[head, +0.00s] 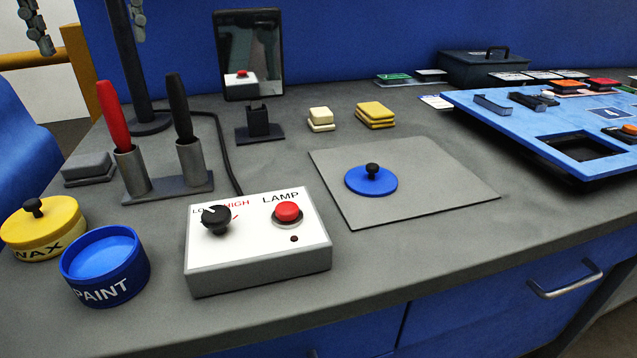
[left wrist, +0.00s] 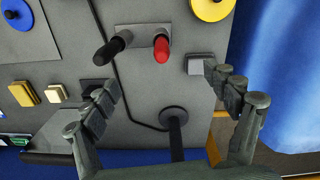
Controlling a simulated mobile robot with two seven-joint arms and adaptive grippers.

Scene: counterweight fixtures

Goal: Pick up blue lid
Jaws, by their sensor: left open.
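The blue lid (head: 371,181), a round disc with a black knob, lies flat on a grey mat (head: 430,197) right of the lamp box. It also shows at the upper left corner of the left wrist view (left wrist: 22,22). My left gripper (head: 92,40) is at the top left of the head view, above the bench's far left end and well away from the lid. Its fingers are spread apart with nothing between them in the left wrist view (left wrist: 160,84). The blue PAINT tin (head: 104,266) stands uncovered at the front left. My right gripper is not in view.
A white lamp box (head: 258,256) with knob and red button stands between PAINT tin and mat. Red (head: 113,118) and black (head: 178,108) handles stand upright in holders, near a dark post (head: 131,60). A yellow WAX tin (head: 42,230) is far left; a blue tray (head: 520,123) is right.

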